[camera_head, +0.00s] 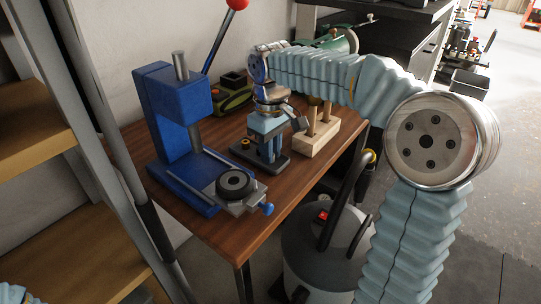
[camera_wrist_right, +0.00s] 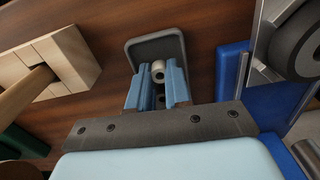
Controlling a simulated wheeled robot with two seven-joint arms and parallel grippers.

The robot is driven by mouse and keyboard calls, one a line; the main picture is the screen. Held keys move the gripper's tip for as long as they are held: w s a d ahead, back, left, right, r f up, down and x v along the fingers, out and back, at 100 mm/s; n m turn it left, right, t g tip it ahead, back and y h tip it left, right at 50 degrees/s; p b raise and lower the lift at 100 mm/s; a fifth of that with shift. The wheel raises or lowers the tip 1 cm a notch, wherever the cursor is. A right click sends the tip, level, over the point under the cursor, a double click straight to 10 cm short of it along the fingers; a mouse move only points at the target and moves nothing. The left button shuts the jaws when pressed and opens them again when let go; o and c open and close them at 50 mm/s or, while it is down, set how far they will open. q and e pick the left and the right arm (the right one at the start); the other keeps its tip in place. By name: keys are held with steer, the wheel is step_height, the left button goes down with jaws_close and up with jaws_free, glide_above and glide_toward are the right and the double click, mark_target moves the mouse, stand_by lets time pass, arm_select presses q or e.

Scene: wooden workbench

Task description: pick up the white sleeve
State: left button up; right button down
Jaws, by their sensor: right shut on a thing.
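The white sleeve (camera_wrist_right: 158,72) is a small cream-white ring with a hole through it. In the right wrist view it sits between the blue fingertips of my right gripper (camera_wrist_right: 157,84), which is shut on it. Behind it lies a dark grey tray (camera_wrist_right: 147,46) with a raised rim. In the head view my right gripper (camera_head: 270,150) points down over this tray (camera_head: 247,157), and the sleeve is hidden by the fingers. I cannot tell whether the sleeve touches the tray. My left gripper is not in view.
A blue arbor press (camera_head: 165,115) with a red-knobbed lever stands left of the gripper, a dark round part (camera_head: 235,184) on its base. A wooden block with pegs (camera_head: 316,138) stands close on the right. The front of the wooden bench (camera_head: 240,240) is clear.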

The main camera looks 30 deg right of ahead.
steer(key=shift+r, duration=0.6)
step_height(320, 180, up, 3)
steer(key=shift+s+f+p, duration=0.15)
steer(key=shift+f+p, duration=0.05)
steer(key=shift+p, duration=0.15)
steer(key=s+d+r, duration=0.3)
steer(key=s+r, duration=0.6)
steer(key=s, duration=0.4)
steer(key=shift+s, duration=0.2)
steer(key=shift+r, duration=0.1)
